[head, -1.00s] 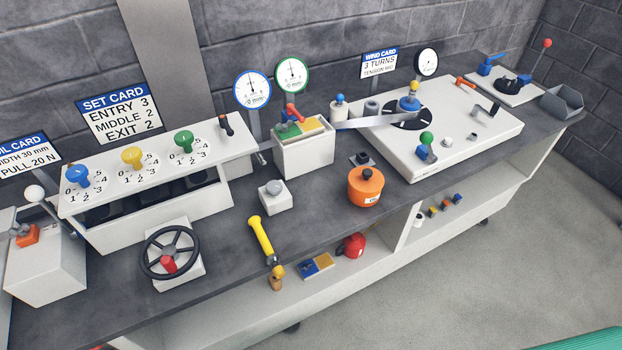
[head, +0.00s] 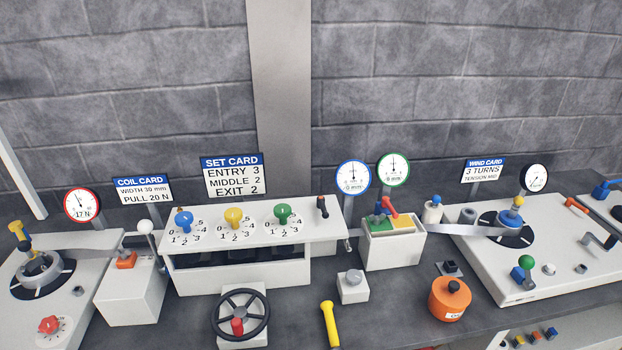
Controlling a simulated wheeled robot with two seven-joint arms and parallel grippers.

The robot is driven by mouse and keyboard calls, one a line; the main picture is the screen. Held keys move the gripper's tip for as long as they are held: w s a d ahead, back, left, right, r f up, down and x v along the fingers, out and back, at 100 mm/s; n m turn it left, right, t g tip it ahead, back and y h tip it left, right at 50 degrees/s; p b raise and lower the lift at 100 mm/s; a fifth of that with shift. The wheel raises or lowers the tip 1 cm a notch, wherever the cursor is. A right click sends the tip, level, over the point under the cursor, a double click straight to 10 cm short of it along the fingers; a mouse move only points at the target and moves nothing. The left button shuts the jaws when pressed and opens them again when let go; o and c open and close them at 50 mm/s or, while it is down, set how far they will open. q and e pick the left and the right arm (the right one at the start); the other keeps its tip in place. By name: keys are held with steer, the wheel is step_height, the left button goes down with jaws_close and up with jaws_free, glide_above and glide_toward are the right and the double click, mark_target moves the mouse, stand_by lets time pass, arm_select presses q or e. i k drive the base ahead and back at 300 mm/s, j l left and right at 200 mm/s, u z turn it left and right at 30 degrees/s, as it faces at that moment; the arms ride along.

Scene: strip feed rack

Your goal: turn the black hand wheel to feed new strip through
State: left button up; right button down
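The black hand wheel (head: 240,314) is in the head view at the bottom, left of centre. It stands on a white block at the bench's front edge and has a red handle (head: 237,326) low on its rim side. The white roller box (head: 255,277) is behind it, with blue, yellow and green knobs on top. Metal strip (head: 458,229) spans from the small box with green and yellow pads to the blue-hubbed reel (head: 510,217) on the right. Neither of my grippers is in view.
A yellow-handled tool (head: 328,322) lies right of the wheel, and a white block with a grey button (head: 353,285) stands behind it. An orange pot (head: 450,298) sits further right. Gauges and cards stand along the back. Bare bench shows between the tool and the pot.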

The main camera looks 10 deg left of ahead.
mark_target(240, 316)
steer(key=u, duration=0.95)
